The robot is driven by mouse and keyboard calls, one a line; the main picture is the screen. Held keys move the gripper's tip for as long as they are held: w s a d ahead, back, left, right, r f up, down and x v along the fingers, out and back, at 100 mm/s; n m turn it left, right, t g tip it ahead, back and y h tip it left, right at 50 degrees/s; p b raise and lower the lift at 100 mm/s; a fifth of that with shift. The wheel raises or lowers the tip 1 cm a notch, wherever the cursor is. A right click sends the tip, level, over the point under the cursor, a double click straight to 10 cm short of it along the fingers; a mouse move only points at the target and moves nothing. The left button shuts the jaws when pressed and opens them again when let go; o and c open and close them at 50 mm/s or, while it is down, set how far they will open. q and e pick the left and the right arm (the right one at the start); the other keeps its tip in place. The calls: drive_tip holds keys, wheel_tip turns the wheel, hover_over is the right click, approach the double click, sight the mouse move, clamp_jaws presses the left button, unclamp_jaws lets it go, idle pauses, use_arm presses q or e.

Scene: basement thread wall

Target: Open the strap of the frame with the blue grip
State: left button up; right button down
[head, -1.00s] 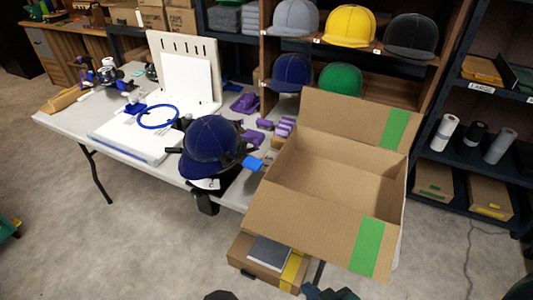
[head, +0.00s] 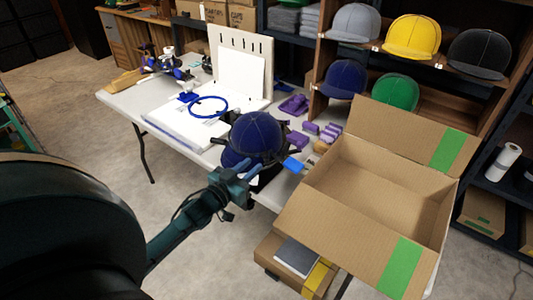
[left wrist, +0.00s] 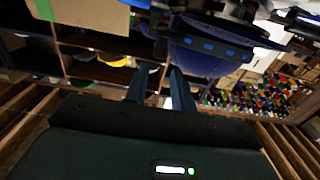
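A navy cap (head: 256,135) sits on a dark frame at the table's front edge. A bright blue grip (head: 293,166) sticks out on the frame's right side. In the left wrist view the cap (left wrist: 200,62) is close, with a dark band (left wrist: 212,47) bearing blue patches across it; whether this is the strap, I cannot tell. My left gripper (head: 243,183) is in front of and just below the cap. Its fingers (left wrist: 160,70) are apart with nothing seen between them. My right gripper is out of view.
An open cardboard box (head: 375,185) with green tape stands right of the cap. A blue ring (head: 208,106) and a white pegboard (head: 240,62) are on the table (head: 130,97) behind. Purple blocks (head: 310,128) lie near the cap shelf. A smaller box (head: 305,275) is below.

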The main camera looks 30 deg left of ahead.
sight(266, 153)
use_arm(q)
drive_tip(key=w, duration=0.7)
drive_tip(key=shift+w+d, duration=0.35)
drive_tip(key=shift+c, duration=0.2)
clamp_jaws()
